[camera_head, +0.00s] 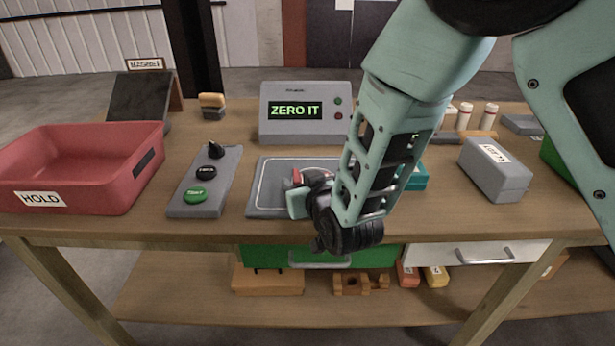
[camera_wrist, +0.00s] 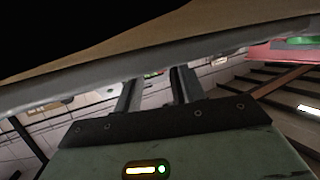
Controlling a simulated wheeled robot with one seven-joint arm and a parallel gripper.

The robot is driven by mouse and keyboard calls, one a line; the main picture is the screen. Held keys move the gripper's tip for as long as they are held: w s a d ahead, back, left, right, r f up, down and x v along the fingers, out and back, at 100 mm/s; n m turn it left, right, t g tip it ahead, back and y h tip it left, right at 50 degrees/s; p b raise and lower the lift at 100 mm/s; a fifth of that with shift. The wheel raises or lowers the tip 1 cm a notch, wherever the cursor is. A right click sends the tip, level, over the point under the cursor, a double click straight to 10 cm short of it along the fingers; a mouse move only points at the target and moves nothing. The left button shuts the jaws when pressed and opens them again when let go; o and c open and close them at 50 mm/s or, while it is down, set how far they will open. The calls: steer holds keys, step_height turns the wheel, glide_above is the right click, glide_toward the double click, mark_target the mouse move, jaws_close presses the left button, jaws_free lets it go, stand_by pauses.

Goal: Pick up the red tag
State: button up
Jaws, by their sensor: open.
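In the head view a small red piece (camera_head: 297,177) shows over the grey plate (camera_head: 262,207), right beside my gripper (camera_head: 303,190). It is mostly hidden, and I cannot tell whether it is the red tag. A red piece with a pale label (camera_head: 407,274) lies on the lower shelf, beside a yellow one (camera_head: 435,276). My gripper is low over the plate's front part. In the wrist view its two fingers (camera_wrist: 156,82) are apart with nothing clearly between them.
A red HOLD bin (camera_head: 90,190) stands at the left, next to a grey button panel (camera_head: 222,176). A display box (camera_head: 305,130) reading ZERO IT is behind the plate. A grey labelled block (camera_head: 495,178) stands at the right. A green drawer (camera_head: 270,257) is under the tabletop.

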steer(key=shift+w, duration=0.15)
jaws_close()
